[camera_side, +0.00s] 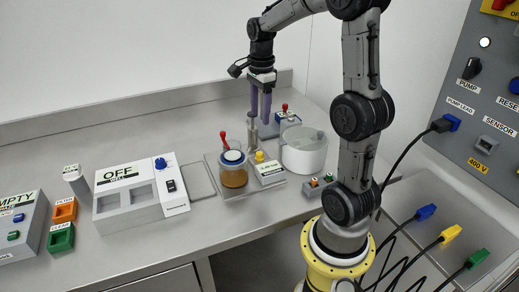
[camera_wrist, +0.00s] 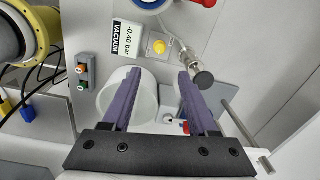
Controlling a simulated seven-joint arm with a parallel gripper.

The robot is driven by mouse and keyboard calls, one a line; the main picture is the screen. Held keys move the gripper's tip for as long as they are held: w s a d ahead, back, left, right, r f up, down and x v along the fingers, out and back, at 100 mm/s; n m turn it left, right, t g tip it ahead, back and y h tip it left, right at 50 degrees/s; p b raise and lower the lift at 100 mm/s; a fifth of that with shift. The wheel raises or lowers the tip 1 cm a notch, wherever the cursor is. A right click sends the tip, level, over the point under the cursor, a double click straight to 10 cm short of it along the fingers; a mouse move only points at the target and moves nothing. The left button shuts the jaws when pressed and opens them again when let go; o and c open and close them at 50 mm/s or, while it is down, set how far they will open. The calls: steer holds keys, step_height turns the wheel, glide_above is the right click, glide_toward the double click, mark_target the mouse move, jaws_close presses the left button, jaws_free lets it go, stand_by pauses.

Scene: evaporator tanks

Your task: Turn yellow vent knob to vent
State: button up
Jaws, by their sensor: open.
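The yellow vent knob (camera_side: 259,157) sits on a small panel beside a jar in the side view; it also shows in the wrist view (camera_wrist: 159,47). The label beside it reads VACUUM with -0.40 bar (camera_wrist: 127,41). Which way the knob points is too small to tell. My gripper (camera_side: 260,117) has two purple fingers pointing down. It is open and empty, above and behind the knob, apart from it. In the wrist view the fingertips (camera_wrist: 151,76) are spread, and the knob lies beyond them, near the top centre.
A jar of brown liquid (camera_side: 235,178) with a blue lid stands left of the knob. A white round vessel (camera_side: 304,158) stands right. A metal and glass fitting (camera_wrist: 201,79) lies near my right fingertip. Red-topped handles (camera_side: 222,136) rise nearby.

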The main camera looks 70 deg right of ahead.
mark_target(260, 153)
step_height(260, 153, down, 14)
steer(key=shift+w+d+r, duration=0.1)
steer(key=shift+r, duration=0.1)
stand_by(0.4)
jaws_close()
